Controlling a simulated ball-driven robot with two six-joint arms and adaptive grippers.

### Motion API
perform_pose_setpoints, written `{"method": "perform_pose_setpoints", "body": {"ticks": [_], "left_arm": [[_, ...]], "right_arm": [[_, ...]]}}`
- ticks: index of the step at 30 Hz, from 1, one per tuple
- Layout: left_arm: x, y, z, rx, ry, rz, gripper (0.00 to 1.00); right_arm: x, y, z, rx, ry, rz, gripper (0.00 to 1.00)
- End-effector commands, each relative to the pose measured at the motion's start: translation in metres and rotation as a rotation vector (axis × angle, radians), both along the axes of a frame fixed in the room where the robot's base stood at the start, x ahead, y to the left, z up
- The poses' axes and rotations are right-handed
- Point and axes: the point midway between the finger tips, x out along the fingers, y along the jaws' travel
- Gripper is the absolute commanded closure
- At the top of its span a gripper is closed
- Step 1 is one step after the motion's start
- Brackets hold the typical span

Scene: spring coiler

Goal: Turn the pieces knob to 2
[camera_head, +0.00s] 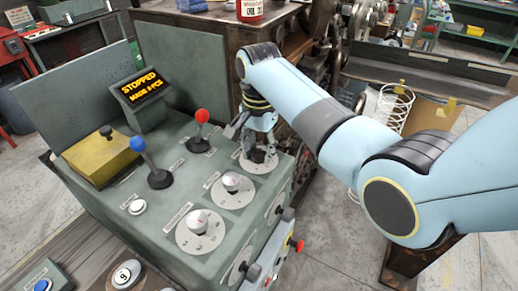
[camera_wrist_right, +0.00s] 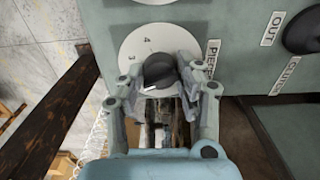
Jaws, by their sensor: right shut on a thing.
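The pieces knob (camera_wrist_right: 158,70) is a dark round knob on a white numbered dial (camera_wrist_right: 135,45), beside a label partly covered by a finger that starts "PIE". A 4 and what looks like a 3 show on the dial. A white mark shows at the knob's lower edge; which number it points to I cannot tell. My right gripper (camera_wrist_right: 160,85) is shut on the knob, a finger on either side. In the head view my right gripper (camera_head: 258,148) comes down over the dial (camera_head: 247,165) at the panel's right edge and hides the knob. My left gripper is not in view.
The grey panel also carries two pale dial knobs (camera_head: 232,184) (camera_head: 198,220), a red lever (camera_head: 201,120), a blue lever (camera_head: 140,146), a white button (camera_head: 137,207) and a yellow box (camera_head: 100,158). The display (camera_head: 142,86) reads STOPPED. A wire coil (camera_head: 393,108) stands beyond my right arm.

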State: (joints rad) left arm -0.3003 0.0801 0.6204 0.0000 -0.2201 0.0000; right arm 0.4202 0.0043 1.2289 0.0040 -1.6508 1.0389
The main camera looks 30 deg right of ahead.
Motion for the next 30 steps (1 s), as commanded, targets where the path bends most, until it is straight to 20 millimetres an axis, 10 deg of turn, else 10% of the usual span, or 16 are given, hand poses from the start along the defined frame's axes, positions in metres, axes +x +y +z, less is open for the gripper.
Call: {"method": "perform_pose_setpoints", "body": {"ticks": [2,3,8,19,30], "left_arm": [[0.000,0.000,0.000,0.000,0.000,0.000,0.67],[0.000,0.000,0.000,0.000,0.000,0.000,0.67],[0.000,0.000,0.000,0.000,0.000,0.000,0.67],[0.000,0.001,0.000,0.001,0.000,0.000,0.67],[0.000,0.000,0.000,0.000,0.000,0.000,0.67]], "right_arm": [[0.002,0.000,0.001,0.000,-0.004,0.001,0.97],[0.002,0.000,0.001,0.000,-0.004,0.001,0.61],[0.001,0.000,0.001,0.001,-0.003,0.001,0.41],[0.001,0.000,0.010,0.000,-0.004,0.001,0.41],[0.002,0.000,0.087,0.000,-0.006,0.001,0.41]]}}
